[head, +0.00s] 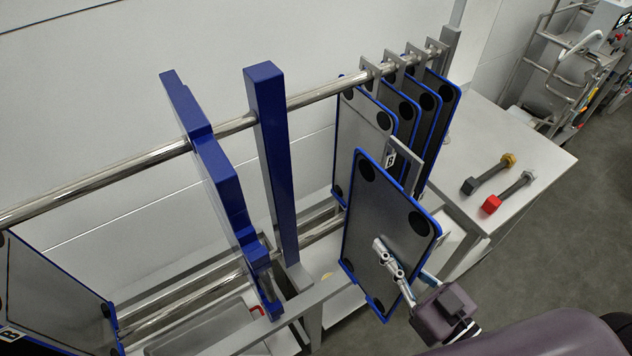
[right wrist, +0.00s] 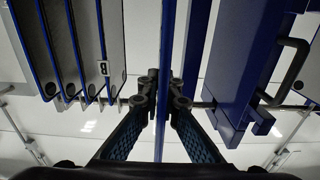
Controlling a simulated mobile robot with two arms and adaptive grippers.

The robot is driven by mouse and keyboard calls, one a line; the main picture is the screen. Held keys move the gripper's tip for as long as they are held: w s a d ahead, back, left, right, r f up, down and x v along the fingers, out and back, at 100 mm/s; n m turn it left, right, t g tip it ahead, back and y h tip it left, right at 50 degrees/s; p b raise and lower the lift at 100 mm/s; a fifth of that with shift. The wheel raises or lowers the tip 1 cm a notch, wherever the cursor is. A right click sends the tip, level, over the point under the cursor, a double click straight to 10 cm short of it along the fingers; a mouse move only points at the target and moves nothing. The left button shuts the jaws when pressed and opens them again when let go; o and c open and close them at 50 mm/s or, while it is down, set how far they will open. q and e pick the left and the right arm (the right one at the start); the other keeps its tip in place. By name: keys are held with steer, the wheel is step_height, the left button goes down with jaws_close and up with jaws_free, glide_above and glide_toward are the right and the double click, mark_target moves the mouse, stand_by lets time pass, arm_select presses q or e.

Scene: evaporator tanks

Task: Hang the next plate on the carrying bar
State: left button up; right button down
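My right gripper (head: 388,262) is shut on a dark grey plate (head: 375,222) with a blue rim and black corner discs. It grips the plate near its lower right edge and holds it tilted, in front of the hanging plates. In the right wrist view this plate shows edge-on (right wrist: 178,60) between the two fingers (right wrist: 165,97). The steel carrying bar (head: 237,125) runs from lower left to upper right. Several similar plates (head: 428,120) hang by grey hooks at its right end. A grey hook (head: 408,160) shows just above the held plate. My left gripper is not in view.
A blue upright (head: 275,150) and a thick blue slab (head: 217,175) stand along the bar. Another plate (head: 55,295) is at the far left. A grey side table (head: 500,150) holds two tools, one red-headed (head: 507,192). Bare bar shows between the upright and hanging plates.

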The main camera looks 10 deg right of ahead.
steer(key=shift+s+d+r, duration=0.1)
steer(key=shift+s, duration=0.15)
